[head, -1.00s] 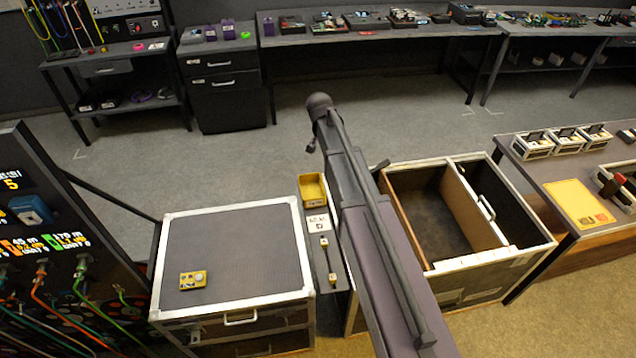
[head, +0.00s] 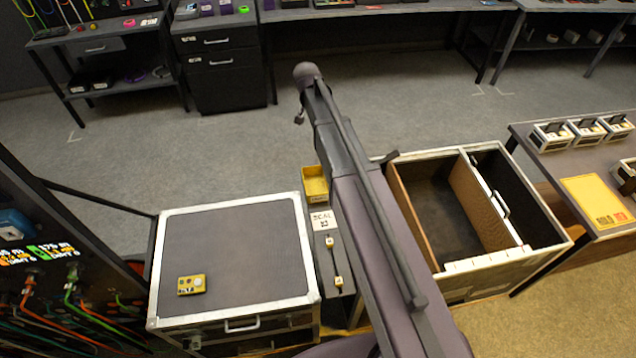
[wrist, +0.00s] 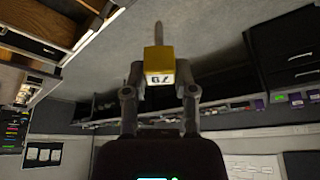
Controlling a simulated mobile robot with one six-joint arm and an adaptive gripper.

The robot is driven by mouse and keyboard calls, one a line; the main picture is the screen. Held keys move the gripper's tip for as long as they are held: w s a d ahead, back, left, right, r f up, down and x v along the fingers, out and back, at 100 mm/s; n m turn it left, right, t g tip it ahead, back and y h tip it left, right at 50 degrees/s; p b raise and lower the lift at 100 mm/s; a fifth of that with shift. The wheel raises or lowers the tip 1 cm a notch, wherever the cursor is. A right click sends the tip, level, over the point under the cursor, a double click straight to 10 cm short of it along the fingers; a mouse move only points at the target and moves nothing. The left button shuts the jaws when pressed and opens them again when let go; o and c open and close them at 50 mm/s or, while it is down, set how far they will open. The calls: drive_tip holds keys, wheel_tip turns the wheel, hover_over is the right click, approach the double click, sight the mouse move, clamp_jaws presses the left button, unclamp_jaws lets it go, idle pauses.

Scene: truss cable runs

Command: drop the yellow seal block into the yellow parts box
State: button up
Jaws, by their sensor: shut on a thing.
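The yellow parts box (head: 315,184) is a small open tray at the far end of a narrow grey strip, left of my arm in the head view. My gripper (wrist: 160,76) shows in the wrist view, shut on a yellow block (wrist: 159,54) with a white label. The label's characters look upside down. A thin grey-brown rod sticks out beyond the block. I cannot make out the gripper or held block in the head view, and the wrist view does not clearly show the box.
Small yellow-and-white pieces (head: 338,281) lie on the strip near a white label card (head: 322,220). A grey-topped case (head: 240,245) with a yellow device (head: 192,284) stands left. An open divided crate (head: 480,262) stands right. Floor beyond is clear.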

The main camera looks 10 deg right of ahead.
drive_tip(key=shift+d, duration=0.2)
drive_tip(key=shift+d+f+b, duration=0.1)
drive_tip(key=shift+f+b, duration=0.3)
wheel_tip(320, 180, down, 24)
drive_tip(key=n+t+y+b, duration=0.1)
drive_tip(key=n+b, duration=0.6)
drive_tip(key=b, duration=1.7)
drive_tip(key=shift+y, duration=0.8)
drive_tip(key=shift+f, duration=0.25)
drive_tip(key=shift+f+b, duration=2.85)
drive_tip(key=shift+b, duration=0.25)
drive_tip(key=o, duration=1)
drive_tip(key=shift+c, duration=0.2)
